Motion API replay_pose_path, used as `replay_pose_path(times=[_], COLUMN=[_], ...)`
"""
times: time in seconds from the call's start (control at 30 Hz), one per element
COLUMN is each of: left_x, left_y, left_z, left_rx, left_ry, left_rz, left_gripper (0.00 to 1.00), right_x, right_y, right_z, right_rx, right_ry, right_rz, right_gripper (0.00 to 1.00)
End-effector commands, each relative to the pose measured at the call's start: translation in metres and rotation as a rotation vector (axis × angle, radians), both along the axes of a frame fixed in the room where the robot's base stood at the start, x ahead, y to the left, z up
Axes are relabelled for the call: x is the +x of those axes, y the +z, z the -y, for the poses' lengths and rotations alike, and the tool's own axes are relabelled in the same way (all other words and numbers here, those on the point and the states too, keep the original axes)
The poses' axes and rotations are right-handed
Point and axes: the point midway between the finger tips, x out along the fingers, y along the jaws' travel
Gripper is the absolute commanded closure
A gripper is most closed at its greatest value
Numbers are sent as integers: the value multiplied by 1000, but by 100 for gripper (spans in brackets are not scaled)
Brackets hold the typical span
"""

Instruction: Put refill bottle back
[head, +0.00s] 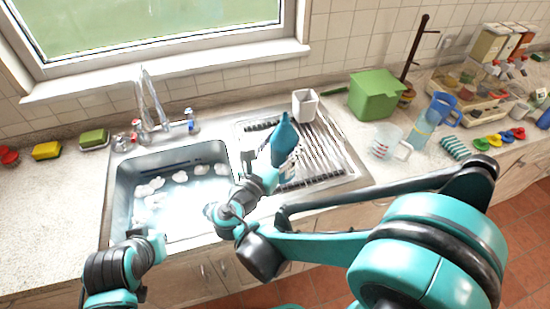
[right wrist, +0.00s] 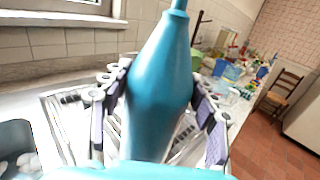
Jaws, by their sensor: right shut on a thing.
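The teal refill bottle (head: 284,138) is upright with a slight tilt, its narrow neck at the top. It also fills the middle of the right wrist view (right wrist: 160,75). My right gripper (head: 272,165) is shut on it, with one finger on each side of the bottle's body in the right wrist view (right wrist: 158,100). The bottle is in front of the ribbed steel drainboard (head: 335,150); I cannot tell whether its base touches it. My left gripper (head: 152,243) is at the front left of the sink, seen from behind, its fingers not clear.
The sink (head: 122,195) holds foamy water. A white cup (head: 304,105) stands at the drainboard's back. A green box (head: 376,95), a measuring jug (head: 386,142) and a blue pitcher (head: 445,108) stand to the right. Sponges (head: 93,138) lie left of the faucet (head: 150,105). The left counter's front is clear.

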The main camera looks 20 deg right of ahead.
Motion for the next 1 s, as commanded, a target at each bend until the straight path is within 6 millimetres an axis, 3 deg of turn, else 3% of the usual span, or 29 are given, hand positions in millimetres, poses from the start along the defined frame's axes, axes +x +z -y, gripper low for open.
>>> replay_pose_path(times=[0.1,0.3,0.63,1.0], left_x=[0,0,0,0], left_y=[-13,-17,-40,-42], left_z=[0,0,0,0], left_rx=[0,0,0,0], left_ry=[0,0,0,0], left_rz=[0,0,0,0], left_gripper=[100,100,100,100], right_x=[22,38,38,38], right_y=[-17,-25,-66,-68], right_z=[-10,-17,-17,-17], right_rx=[-1,-1,-1,-1], right_ry=[-1,0,0,0], right_rz=[1,1,1,1], right_gripper=[100,100,100,100])
